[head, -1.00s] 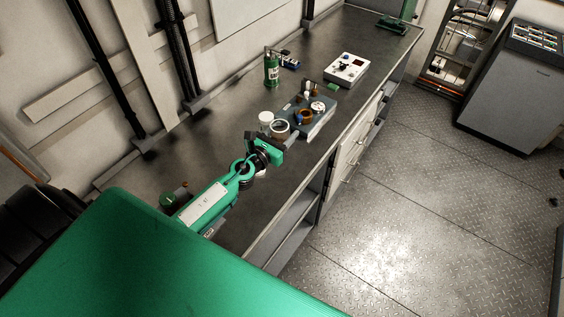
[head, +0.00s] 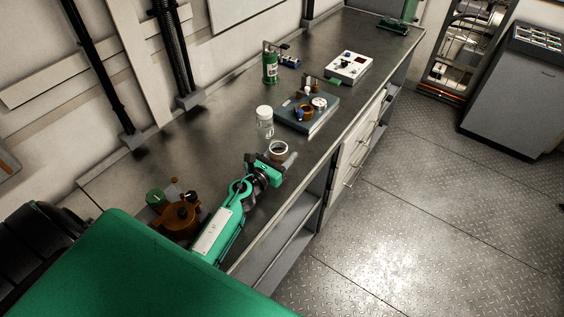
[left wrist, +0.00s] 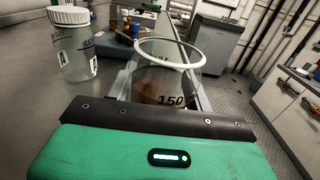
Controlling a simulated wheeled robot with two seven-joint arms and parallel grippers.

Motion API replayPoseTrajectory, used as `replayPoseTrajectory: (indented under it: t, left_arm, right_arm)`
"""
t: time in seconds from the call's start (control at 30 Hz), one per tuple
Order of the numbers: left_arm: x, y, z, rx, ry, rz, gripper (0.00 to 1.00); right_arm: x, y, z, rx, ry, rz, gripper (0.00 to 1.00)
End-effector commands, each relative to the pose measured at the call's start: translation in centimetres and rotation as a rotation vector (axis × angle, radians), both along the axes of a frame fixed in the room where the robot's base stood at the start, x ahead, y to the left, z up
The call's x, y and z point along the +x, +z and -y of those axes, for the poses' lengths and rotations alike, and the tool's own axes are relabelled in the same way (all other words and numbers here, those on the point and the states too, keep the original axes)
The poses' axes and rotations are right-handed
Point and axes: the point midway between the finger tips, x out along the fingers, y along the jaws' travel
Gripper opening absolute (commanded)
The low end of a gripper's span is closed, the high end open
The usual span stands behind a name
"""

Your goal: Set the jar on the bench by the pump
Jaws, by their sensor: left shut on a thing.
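My left gripper (head: 277,160) is shut on a clear open jar (head: 278,151) with a white rim. In the left wrist view the held jar (left wrist: 168,75) stands upright between the fingers, and it bears a "150" mark. I cannot tell whether its base touches the bench. A second clear jar (head: 265,122) with a white lid stands on the bench (head: 222,130) just beyond; it also shows at left in the left wrist view (left wrist: 75,45). A brown-orange body with a green end, seemingly the pump (head: 180,218), sits left of my left arm, partly hidden. My right gripper is out of view.
A grey-blue tray (head: 318,120) with small parts lies beyond the jars. The bench between the lidded jar and the pump looks clear.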

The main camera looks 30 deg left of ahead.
Motion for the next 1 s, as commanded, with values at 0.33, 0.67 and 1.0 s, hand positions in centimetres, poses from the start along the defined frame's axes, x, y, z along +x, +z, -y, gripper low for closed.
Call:
replayPoseTrajectory:
  t: [0.33,0.67,1.0]
  left_arm:
    - [0.0,-1.9,0.0,-0.001,0.0,0.002,0.2]
    - [0.0,-2.3,0.0,0.0,-0.001,0.001,0.65]
    - [0.0,-2.2,0.0,0.0,0.0,0.001,0.73]
  right_arm:
    - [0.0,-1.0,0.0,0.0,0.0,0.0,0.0]
    - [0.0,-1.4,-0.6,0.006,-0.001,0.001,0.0]
    - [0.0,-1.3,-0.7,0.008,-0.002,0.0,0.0]
